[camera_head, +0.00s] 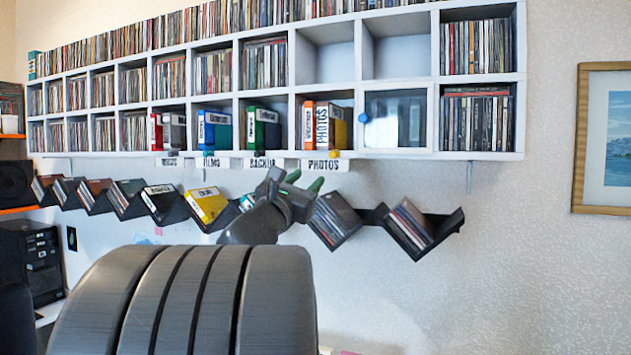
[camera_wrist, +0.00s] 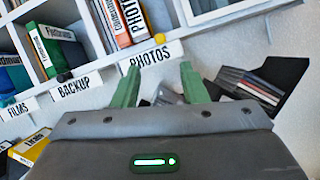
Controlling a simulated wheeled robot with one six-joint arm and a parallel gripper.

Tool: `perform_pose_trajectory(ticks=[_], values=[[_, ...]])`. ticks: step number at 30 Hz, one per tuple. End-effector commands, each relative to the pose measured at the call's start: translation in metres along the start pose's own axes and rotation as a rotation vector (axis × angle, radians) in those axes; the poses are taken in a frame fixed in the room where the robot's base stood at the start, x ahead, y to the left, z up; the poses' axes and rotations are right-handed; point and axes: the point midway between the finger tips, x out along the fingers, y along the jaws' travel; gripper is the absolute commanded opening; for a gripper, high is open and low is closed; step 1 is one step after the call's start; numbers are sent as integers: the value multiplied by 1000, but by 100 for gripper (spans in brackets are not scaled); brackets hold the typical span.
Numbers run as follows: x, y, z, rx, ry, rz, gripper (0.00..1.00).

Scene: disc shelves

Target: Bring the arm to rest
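My gripper (camera_head: 304,180) shows in the head view just below the white shelf unit (camera_head: 375,155), near the PHOTOS label (camera_head: 325,165). My dark arm reaches up to it from the lower left. In the wrist view my gripper (camera_wrist: 160,80) has its two green fingers apart with nothing held between them. The PHOTOS label also shows in the wrist view (camera_wrist: 150,57), beyond the fingers.
The zigzag rack (camera_head: 377,215) of disc cases runs along the wall below the shelf, partly hidden behind my gripper. Binders (camera_head: 318,126) stand in the labelled compartments. A glass-doored compartment (camera_head: 395,118) is closed. The wall right of the rack is clear up to a framed picture (camera_head: 603,140).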

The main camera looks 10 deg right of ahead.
Motion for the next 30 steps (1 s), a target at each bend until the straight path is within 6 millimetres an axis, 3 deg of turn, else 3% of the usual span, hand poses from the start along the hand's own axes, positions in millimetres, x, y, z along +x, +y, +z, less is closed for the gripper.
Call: perform_pose_trajectory(ticks=[6, 17, 23, 30], values=[[-14, 0, 0, 1, 1, 0, 39], [-11, 0, 0, 1, 1, -1, 39], [12, 0, 2, -2, 0, -3, 39], [60, 0, 3, -2, 0, -3, 39]])
